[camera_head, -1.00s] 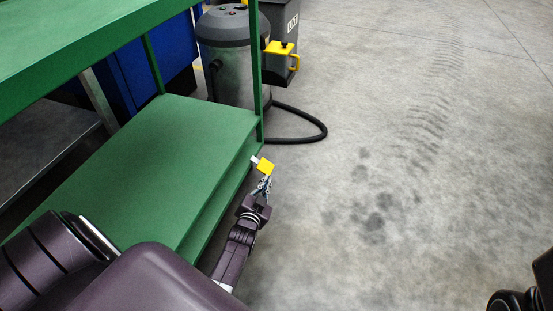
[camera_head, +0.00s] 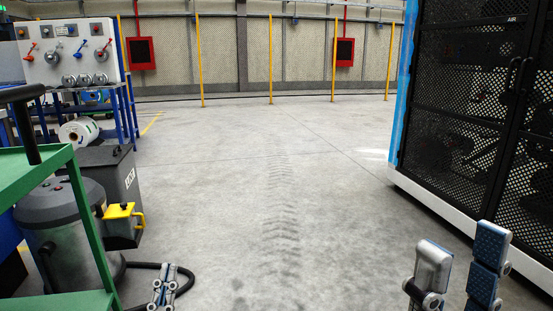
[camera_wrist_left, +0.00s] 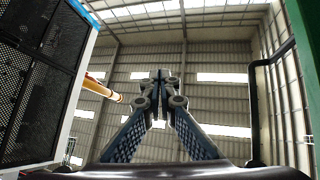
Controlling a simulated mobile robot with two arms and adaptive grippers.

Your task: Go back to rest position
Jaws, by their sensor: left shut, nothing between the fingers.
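My left gripper (camera_head: 166,270) is at the bottom left of the head view, beside the green cart, pointing up. Its fingers are together with nothing between them. In the left wrist view its fingertips (camera_wrist_left: 161,82) meet in the middle, against the roof. My right gripper (camera_head: 460,255) is at the bottom right of the head view. Its two fingers stand apart with only floor seen between them. The rest of both arms is out of view.
A black mesh cabinet (camera_head: 465,120) stands at right. The concrete floor (camera_head: 270,170) between them is clear.

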